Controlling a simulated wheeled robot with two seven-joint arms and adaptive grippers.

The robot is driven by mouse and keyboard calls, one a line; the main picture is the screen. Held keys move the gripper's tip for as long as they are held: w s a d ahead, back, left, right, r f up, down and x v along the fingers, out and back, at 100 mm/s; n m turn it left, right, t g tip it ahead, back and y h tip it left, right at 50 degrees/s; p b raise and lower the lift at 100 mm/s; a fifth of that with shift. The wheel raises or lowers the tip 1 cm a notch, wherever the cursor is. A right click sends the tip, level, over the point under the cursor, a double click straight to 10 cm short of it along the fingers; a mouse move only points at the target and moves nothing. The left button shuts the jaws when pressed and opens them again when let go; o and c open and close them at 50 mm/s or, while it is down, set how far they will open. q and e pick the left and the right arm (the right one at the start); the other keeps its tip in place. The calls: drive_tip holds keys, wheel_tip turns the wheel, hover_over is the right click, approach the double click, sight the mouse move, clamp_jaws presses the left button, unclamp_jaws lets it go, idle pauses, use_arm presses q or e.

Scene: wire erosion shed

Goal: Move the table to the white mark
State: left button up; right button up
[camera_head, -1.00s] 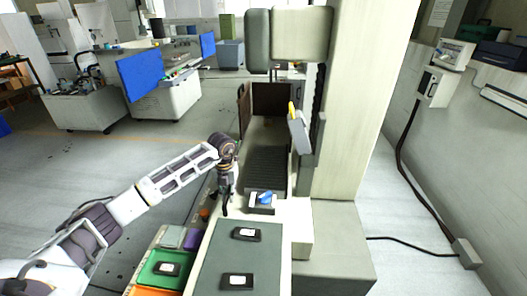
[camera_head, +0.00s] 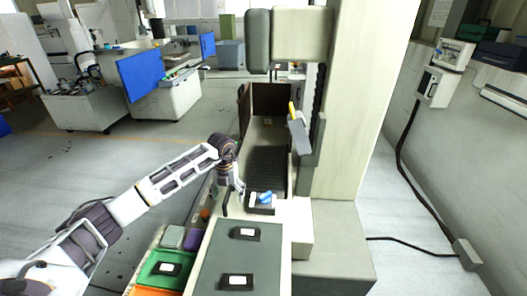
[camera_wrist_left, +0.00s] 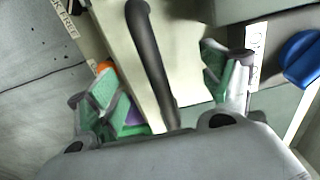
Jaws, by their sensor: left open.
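The machine table appears to be the block with a blue knob (camera_head: 265,197) and a pale label, at the near end of the dark ribbed cover (camera_head: 268,168). My left gripper (camera_head: 232,196) is just left of this block, pointing down. In the left wrist view its green-padded fingers are apart, and a dark curved bar (camera_wrist_left: 150,55) passes between them without visible grip. The blue knob shows at the right there, beside a white strip with dark marks (camera_wrist_left: 256,52); I cannot tell whether this is the white mark. My right gripper is out of view.
A grey-green worktop (camera_head: 240,262) with two black labelled pieces lies in front. Coloured trays (camera_head: 163,268) stand to its left. The pale machine column (camera_head: 350,110) rises at the right. Open floor lies at the left, with carts and blue panels (camera_head: 142,73) farther back.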

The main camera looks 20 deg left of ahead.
use_arm(q)
drive_tip(key=shift+r+p, duration=2.45)
drive_tip(key=shift+r, duration=1.55)
